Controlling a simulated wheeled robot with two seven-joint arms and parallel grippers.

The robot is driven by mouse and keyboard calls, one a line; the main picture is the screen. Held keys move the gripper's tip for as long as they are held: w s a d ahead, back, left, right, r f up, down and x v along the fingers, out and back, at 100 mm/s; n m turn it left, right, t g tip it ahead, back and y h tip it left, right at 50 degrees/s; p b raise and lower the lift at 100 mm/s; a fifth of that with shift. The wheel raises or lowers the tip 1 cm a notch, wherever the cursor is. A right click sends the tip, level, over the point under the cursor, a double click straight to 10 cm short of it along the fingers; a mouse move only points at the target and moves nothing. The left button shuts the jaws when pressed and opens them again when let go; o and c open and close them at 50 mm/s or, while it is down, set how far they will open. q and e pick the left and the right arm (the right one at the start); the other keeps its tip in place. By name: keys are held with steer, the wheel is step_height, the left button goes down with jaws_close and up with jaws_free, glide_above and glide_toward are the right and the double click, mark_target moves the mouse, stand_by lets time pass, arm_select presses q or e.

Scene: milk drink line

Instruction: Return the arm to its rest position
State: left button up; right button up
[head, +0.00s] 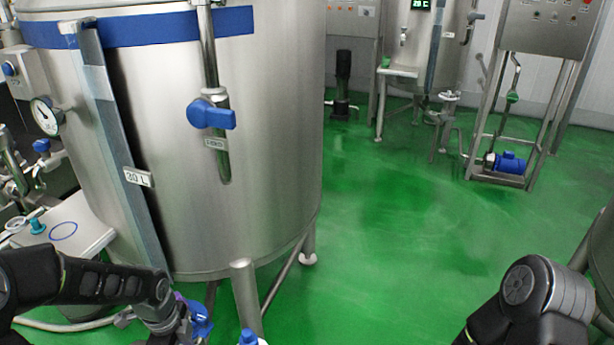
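My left arm (85,281) comes in from the lower left and reaches across in front of the foot of the large steel tank (265,130). Its black links end near a grey metal fitting and a blue part (201,318) at the bottom edge. I cannot make out the fingers of my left gripper there. My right arm (532,300) shows only as a bent black joint at the lower right. Its gripper is outside the picture.
The tank carries a blue-handled valve (211,115), a gauge (45,116) and a "30 L" label (138,177). A small steel shelf (85,222) stands at left. A steel stand with a blue motor (507,163) is at back right. Green floor (410,230) is clear in the middle.

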arm_select(q)
steer(key=s+d+f+n+h, duration=0.2)
steer(key=d+f+n, duration=0.3)
steer(key=d, duration=0.3)
steer(key=s+d+f+n+h, duration=0.2)
steer(key=d+f+n, duration=0.25)
steer(key=d, duration=0.35)
steer(key=s+d+f+n, duration=0.6)
steer(key=s+d+n, duration=0.1)
steer(key=s+n, duration=0.2)
steer(key=shift+s+d+f+n, duration=0.2)
steer(key=shift+s+f+n, duration=0.1)
steer(key=shift+n, duration=0.25)
steer(key=shift+t, duration=0.3)
